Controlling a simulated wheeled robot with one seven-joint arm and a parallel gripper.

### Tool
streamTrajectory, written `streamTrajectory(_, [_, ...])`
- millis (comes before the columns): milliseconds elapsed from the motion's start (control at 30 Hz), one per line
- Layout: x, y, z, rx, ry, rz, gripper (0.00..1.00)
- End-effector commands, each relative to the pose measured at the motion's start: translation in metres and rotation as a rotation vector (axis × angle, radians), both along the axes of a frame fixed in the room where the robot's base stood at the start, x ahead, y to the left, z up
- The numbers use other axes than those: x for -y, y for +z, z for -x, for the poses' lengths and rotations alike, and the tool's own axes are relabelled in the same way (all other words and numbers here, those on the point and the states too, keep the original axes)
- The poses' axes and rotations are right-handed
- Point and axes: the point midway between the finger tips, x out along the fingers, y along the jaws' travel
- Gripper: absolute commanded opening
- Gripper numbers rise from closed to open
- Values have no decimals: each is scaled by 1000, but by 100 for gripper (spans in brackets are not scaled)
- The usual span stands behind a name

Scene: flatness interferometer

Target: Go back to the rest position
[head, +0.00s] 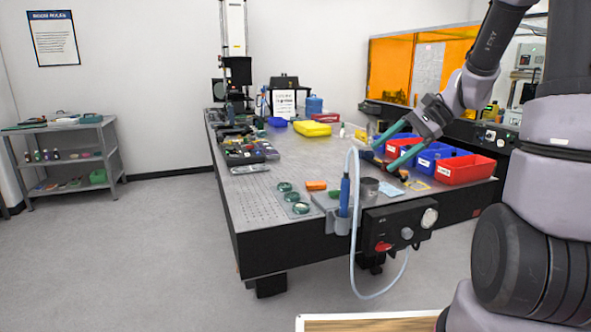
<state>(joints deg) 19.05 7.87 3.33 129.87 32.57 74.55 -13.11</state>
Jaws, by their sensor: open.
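My gripper (388,146) is in the head view, at the end of my arm coming in from the right. Its two green fingers are spread apart and I see nothing between them.
A red bin (465,170) and blue bins stand at the table's right. A blue pen-like tool (345,193) with a pale hose (354,260) stands upright at the front edge by a control box (397,229). Round green-rimmed dishes (292,197) lie nearby. Floor at left is clear.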

Motion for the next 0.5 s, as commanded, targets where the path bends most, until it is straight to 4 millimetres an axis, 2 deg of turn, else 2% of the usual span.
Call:
streamTrajectory(33, [-4,14,14,50,41,66,82])
streamTrajectory(200, [-7,45,55,203,158,280,82])
streamTrajectory(500, [4,95,117,525,290,622,82])
